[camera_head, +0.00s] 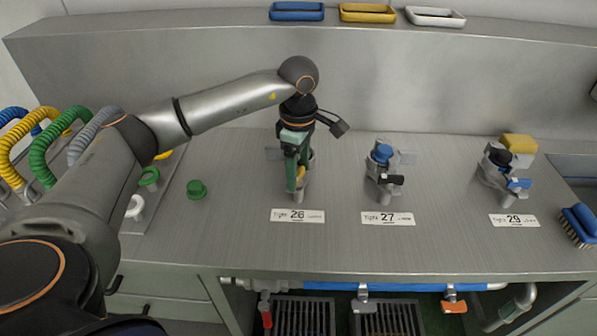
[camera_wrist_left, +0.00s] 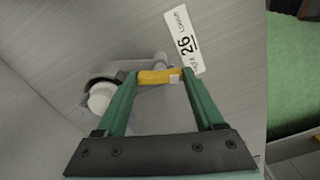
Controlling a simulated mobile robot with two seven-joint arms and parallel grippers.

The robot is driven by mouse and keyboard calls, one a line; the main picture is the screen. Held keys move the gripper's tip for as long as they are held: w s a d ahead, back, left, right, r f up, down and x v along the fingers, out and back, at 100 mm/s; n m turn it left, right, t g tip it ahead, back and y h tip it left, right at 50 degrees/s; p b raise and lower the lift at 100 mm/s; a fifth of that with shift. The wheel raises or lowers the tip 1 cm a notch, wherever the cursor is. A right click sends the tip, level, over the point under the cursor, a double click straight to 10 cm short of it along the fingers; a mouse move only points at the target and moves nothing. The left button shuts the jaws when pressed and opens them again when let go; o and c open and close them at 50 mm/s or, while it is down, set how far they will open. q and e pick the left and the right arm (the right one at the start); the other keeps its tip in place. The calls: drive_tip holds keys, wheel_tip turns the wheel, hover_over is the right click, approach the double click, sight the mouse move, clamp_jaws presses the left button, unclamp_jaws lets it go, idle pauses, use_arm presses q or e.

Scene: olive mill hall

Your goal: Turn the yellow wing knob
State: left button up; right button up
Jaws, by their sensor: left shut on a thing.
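The yellow wing knob (camera_wrist_left: 158,77) belongs to the metal valve behind the label 26 (camera_head: 298,215). In the left wrist view it lies between the green fingertips, which touch its two ends. In the head view only a little yellow shows at the knob (camera_head: 301,177). My left gripper (camera_head: 297,185) points down over the valve and is shut on the knob, hiding much of the valve. The wrist view also shows the valve's pale round cap (camera_wrist_left: 101,97) beside the knob. My right gripper is in neither view.
A valve with a blue knob (camera_head: 384,153) stands to the right, behind label 27 (camera_head: 388,218). Another valve with a black knob (camera_head: 500,158) stands farther right, beside a yellow sponge (camera_head: 519,143) and blue brush (camera_head: 580,222). A green cap (camera_head: 196,189) lies left. The counter front is clear.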

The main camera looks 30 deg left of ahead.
use_arm(q)
drive_tip(key=m+b, duration=0.1)
drive_tip(key=m, duration=0.2)
drive_tip(key=shift+m, duration=0.4)
drive_tip(key=m, duration=0.2)
drive_tip(key=shift+m, duration=0.3)
drive_tip(key=shift+m+b, duration=0.4)
drive_tip(key=shift+m, duration=0.5)
drive_tip(key=m, duration=0.2)
drive_tip(key=shift+r+m, duration=0.1)
drive_tip(key=shift+m, duration=0.2)
drive_tip(key=shift+m+b, duration=0.45)
drive_tip(key=shift+m, duration=1.05)
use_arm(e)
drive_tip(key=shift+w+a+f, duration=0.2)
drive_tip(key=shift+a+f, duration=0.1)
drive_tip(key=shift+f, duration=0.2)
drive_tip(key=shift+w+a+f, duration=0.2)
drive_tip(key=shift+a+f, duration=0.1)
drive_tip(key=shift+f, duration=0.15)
use_arm(q)
drive_tip(key=o, duration=1.4)
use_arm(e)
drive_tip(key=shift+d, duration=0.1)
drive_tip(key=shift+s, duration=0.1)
